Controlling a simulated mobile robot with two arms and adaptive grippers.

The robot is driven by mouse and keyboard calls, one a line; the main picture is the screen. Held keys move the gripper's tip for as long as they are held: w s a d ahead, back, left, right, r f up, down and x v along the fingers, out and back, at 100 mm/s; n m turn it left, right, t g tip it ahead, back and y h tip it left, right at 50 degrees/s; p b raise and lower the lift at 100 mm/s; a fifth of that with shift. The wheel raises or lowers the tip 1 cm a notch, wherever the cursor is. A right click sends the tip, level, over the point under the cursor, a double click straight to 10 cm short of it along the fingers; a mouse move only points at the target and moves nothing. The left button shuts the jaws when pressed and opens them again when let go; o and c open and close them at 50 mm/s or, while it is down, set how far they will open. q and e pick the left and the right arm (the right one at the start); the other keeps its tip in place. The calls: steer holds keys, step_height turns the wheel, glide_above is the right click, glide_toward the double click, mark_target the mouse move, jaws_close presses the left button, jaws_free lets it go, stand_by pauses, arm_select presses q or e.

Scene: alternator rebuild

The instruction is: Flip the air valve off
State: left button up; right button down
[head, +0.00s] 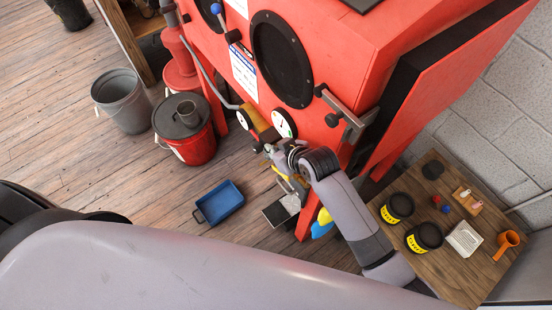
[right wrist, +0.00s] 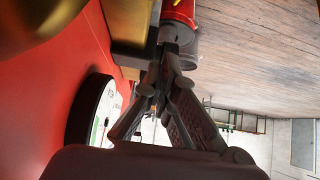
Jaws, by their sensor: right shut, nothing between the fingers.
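A brass fitting (head: 263,134) sits low on the front of the red cabinet (head: 340,50), between two round white-faced gauges. My right gripper (head: 276,153) is just below this fitting, close to the right gauge (head: 284,123). In the right wrist view the right gripper (right wrist: 166,65) is shut with nothing between its fingers. Its tips are near a brass part (right wrist: 128,52) and overlap a dark cylindrical end in the picture; I cannot tell whether they touch. The valve's handle and its position cannot be made out. My left gripper is out of view.
A red bucket (head: 199,148) and a grey bucket (head: 130,116) stand on the wooden floor at left. A blue tray (head: 222,203) lies on the floor. A wooden table (head: 452,281) with black jars and small items is at right.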

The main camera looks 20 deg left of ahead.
step_height(320, 180, down, 4)
steer(key=shift+d+p, duration=0.1)
steer(key=shift+p, duration=0.4)
steer(key=shift+s+d+f, duration=0.2)
steer(key=shift+s+f, duration=0.05)
steer(key=shift+f, duration=0.1)
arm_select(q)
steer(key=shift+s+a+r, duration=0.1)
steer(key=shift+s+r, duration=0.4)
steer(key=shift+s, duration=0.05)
arm_select(e)
steer(key=shift+f, duration=0.1)
